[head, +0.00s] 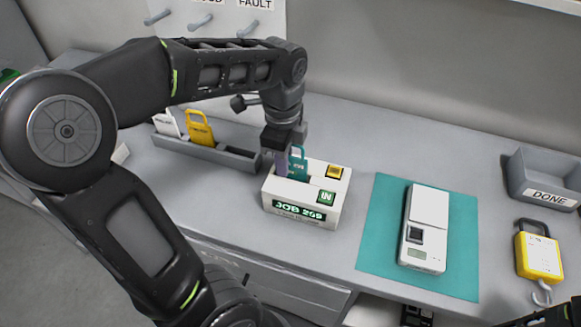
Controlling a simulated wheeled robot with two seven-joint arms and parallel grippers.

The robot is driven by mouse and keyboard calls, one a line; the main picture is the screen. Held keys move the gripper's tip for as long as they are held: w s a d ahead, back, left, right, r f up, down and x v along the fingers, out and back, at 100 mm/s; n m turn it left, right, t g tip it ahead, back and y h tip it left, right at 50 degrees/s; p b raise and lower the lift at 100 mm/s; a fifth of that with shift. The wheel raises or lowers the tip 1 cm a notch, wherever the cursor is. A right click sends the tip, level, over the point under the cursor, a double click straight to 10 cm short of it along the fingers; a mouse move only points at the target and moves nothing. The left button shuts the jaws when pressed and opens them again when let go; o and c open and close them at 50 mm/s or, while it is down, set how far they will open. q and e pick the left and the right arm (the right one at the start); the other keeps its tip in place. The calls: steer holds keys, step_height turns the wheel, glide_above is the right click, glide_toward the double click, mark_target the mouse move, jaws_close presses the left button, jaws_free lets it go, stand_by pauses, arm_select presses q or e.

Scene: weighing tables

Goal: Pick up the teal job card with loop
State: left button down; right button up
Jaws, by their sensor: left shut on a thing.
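The teal job card (299,157) stands upright at the top of the white job box (304,196), partly hidden by my left gripper. My left gripper (283,165) points down over the left part of the box and is shut on the teal card. I cannot tell whether the card's lower edge is in the box's slot or just above it. The card's loop is mostly hidden behind the gripper. My right gripper does not show; only a dark piece of my right arm shows at the bottom right corner.
A grey rack (216,153) with a yellow card (200,128) and a white card (167,123) stands at the left. A white scale (428,208) lies on a teal mat (380,230).

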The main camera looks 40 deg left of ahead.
arm_select(q)
steer(key=shift+r, duration=0.1)
step_height(320, 180, up, 6)
steer(key=shift+r+b, duration=0.25)
steer(key=shift+b, duration=0.1)
step_height(320, 180, up, 4)
steer(key=shift+f+p, duration=0.25)
steer(key=shift+p, duration=0.8)
steer(key=shift+f, duration=0.1)
stand_by(0.5)
